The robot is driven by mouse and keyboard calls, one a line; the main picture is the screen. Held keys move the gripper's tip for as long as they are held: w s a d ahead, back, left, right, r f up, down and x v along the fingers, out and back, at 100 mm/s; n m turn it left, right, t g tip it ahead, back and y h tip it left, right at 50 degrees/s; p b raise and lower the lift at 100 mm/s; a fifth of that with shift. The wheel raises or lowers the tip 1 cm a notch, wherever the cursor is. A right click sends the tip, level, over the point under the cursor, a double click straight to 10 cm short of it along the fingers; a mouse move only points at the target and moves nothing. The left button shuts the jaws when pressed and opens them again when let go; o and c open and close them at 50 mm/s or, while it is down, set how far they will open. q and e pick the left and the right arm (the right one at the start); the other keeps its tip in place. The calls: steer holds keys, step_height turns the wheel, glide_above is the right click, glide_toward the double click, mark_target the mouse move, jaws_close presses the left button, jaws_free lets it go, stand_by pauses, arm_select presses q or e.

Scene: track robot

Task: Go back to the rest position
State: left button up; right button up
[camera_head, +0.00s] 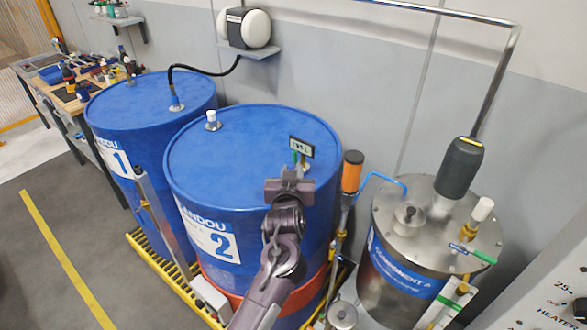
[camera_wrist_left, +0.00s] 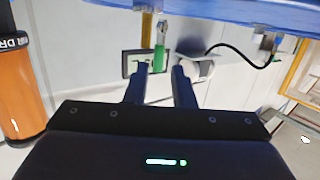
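My left gripper (camera_head: 298,175) is over the top of the blue drum marked 2 (camera_head: 225,150), near its right edge. In the left wrist view its two fingers (camera_wrist_left: 160,78) stand apart with nothing held between them. A green-handled fitting (camera_wrist_left: 159,58) and a small framed display (camera_wrist_left: 131,65) show just beyond the fingertips. In the head view the display (camera_head: 301,147) stands right behind the gripper, and the gripper partly hides the fitting. I cannot tell whether the fingers touch it. My right gripper is in neither view.
An orange cylinder (camera_head: 351,172) stands close to the right of my left gripper. A steel tank (camera_head: 385,262) with a dark motor (camera_head: 460,167) is farther right. Drum 1 (camera_head: 150,110) and a cluttered workbench (camera_head: 75,95) are left. The grey floor (camera_head: 60,215) at left is clear.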

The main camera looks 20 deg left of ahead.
arm_select(q)
steer(key=shift+v, duration=1.05)
